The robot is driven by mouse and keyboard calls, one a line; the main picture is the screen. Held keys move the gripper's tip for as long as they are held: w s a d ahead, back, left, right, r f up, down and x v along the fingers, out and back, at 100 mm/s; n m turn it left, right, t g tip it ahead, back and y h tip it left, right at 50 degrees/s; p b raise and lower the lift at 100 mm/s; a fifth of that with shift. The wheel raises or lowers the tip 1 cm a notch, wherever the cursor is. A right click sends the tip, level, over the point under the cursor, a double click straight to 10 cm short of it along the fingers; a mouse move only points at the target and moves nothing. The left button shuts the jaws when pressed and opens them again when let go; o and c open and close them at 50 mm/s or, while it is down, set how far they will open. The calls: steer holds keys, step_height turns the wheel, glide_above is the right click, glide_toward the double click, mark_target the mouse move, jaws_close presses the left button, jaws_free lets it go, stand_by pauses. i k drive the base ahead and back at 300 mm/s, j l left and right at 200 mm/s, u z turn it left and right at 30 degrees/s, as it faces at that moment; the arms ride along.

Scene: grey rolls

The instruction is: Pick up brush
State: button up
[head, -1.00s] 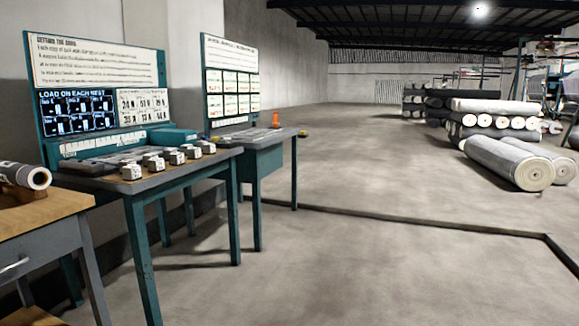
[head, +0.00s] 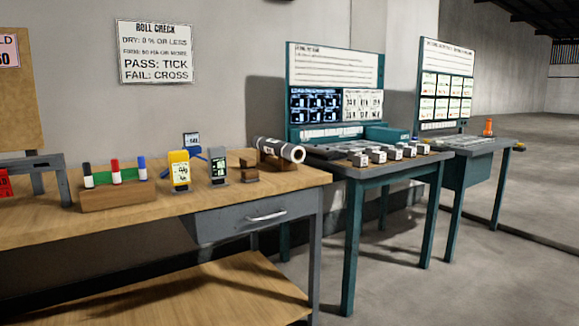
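I cannot make out a brush for certain in the head view. Small items stand on the wooden workbench (head: 120,228): a holder with coloured markers (head: 115,195), a yellow handheld device (head: 180,170), a grey device (head: 218,167) and a small brown block-like item (head: 249,171). A blue shape (head: 197,153) shows partly behind the yellow device; I cannot tell what it is. A small orange item (head: 488,128) stands on the far teal table (head: 475,150). My gripper is not in view.
The nearer teal table (head: 385,172) holds several white blocks (head: 377,154) before a board (head: 335,90). A grey drawer (head: 255,215) hangs under the bench. Open floor (head: 480,285) lies at right.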

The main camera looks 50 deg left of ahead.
mark_target(245, 162)
steer(key=u, duration=2)
steer(key=z, duration=4.3)
steer(key=u, duration=4.35)
